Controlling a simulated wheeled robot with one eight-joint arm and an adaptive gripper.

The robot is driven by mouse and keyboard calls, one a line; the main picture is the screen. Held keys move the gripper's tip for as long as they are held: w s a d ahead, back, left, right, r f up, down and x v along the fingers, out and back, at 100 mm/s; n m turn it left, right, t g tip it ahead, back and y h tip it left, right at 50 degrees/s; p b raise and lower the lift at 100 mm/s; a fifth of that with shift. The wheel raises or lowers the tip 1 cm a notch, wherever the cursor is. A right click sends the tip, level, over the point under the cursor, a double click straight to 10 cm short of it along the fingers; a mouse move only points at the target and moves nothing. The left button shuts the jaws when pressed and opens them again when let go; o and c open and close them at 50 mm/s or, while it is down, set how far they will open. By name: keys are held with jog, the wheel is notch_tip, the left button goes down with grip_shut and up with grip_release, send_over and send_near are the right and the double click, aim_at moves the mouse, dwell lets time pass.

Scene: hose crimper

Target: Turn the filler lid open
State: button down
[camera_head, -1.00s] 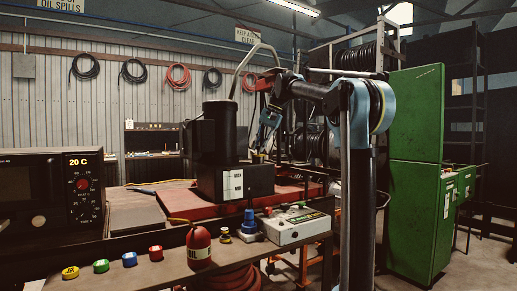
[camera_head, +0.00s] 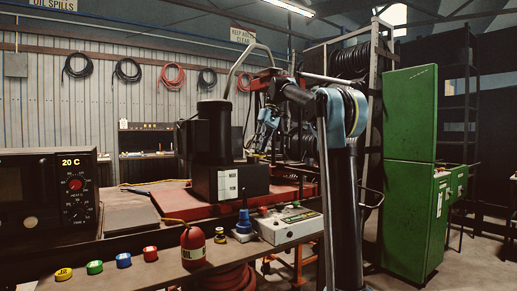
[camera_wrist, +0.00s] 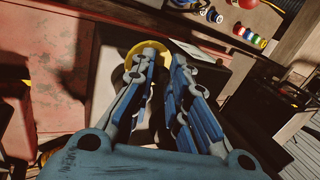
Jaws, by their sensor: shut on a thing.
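The filler lid (camera_wrist: 132,60) shows in the wrist view as a round yellow rim behind my fingers; its middle is mostly covered by them. My gripper (camera_wrist: 164,58) reaches over it, with its two fingers on either side of the lid's hidden middle, and is shut on it. The lid cannot be made out clearly there.
A red extinguisher-like bottle (camera_head: 193,247), a blue-topped item (camera_head: 244,222) and a pale control box (camera_head: 290,223) stand on the front bench. Several coloured caps (camera_head: 124,260) lie to the left. A heater box (camera_head: 47,190) stands far left; a green cabinet (camera_head: 408,170) stands right.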

jog(key=shift+w+d+n, duration=0.1)
jog(key=shift+d+n, duration=0.1)
jog(key=shift+n, duration=0.4)
jog(key=c, duration=1.5)
grip_release()
jog(key=shift+w+v, duration=0.15)
jog(key=shift+v, duration=2.85)
jog(key=shift+w+v, duration=0.15)
jog(key=shift+v, duration=2.8)
jog(key=shift+a, duration=0.1)
jog(key=shift+s+f, duration=0.1)
